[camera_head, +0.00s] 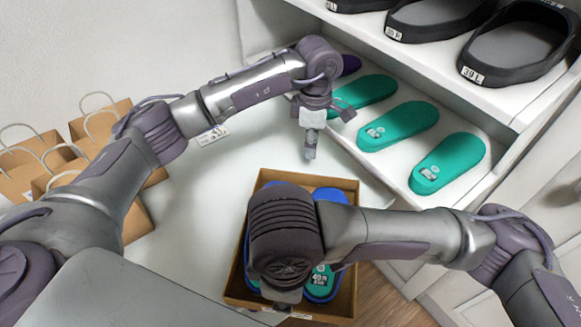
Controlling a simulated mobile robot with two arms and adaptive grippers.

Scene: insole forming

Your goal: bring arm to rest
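My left arm reaches in from the left. Its gripper (310,148) points down over the white table beside the shelf, with nothing visible in it. Its fingers overlap from this angle, so their opening is unclear. My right arm comes in from the right, and its wrist is over the cardboard box (345,305). My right gripper (283,294) is mostly hidden under that wrist, so its state is unclear. Blue footwear (331,195) with a green insole (322,282) marked 40 lies in the box, partly covered by my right arm.
Green insoles (448,163) lie on the lower shelf, with part of a purple one (350,65) behind my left wrist. Black slippers (519,53) stand on the upper shelf. Several brown paper bags (135,218) stand at the left. White table surface (195,235) is clear left of the box.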

